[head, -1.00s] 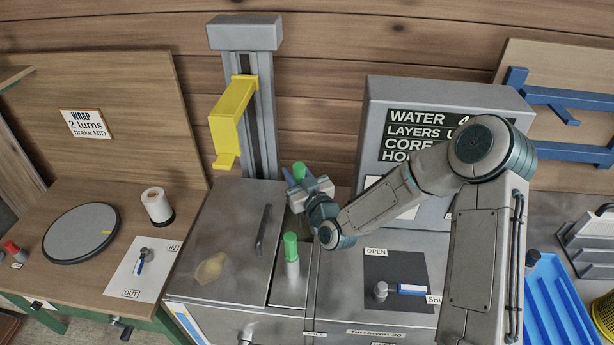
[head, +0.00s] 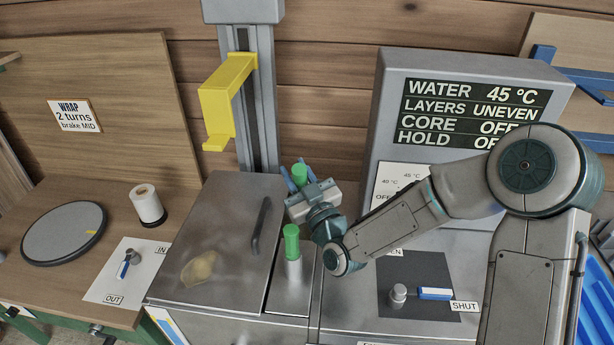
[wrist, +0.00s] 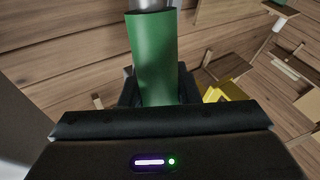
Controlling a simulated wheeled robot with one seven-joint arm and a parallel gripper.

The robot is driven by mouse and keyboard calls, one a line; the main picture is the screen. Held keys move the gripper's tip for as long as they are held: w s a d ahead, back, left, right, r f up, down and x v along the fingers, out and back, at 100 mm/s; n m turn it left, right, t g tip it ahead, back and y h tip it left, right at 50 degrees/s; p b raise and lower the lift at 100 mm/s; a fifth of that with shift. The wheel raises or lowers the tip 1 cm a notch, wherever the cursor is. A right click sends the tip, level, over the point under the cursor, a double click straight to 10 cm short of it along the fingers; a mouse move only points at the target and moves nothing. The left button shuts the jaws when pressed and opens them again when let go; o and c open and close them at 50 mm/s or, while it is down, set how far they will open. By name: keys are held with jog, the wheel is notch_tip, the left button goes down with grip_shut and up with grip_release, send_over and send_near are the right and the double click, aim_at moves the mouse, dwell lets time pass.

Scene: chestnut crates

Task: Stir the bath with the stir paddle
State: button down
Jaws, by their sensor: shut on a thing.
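My gripper (head: 300,181) is shut on a green handle (wrist: 153,55), which I take to be the stir paddle's. The handle's green top (head: 300,170) shows between the blue fingers in the head view, and a metal shaft (wrist: 152,4) continues from it in the wrist view. The paddle's lower end is hidden. The bath is a grey metal tank with a flat lid (head: 225,215) lying over its left part and a dark bar handle (head: 262,226). A second green-handled thing (head: 291,240) stands upright in front of my gripper, beside the lid.
A display (head: 470,112) reads water 45 °C, layers uneven. A yellow bracket (head: 218,105) on a grey column (head: 262,110) stands behind the lid. A lever (head: 433,293) sits by the SHUT label. A round disc (head: 63,233) and white roll (head: 148,203) are on the left bench.

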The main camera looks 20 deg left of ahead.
jog(key=c, duration=1.1)
grip_release()
jog(key=shift+r, duration=0.1)
jog(key=shift+r, duration=0.65)
jog(key=r, duration=0.1)
jog(key=d+r, duration=0.1)
jog(key=r, duration=0.1)
jog(key=shift+w+r, duration=0.1)
jog(key=w+d+r, duration=0.2)
jog(key=d+r, duration=0.4)
jog(key=d, duration=0.4)
jog(key=shift+d+r, duration=0.15)
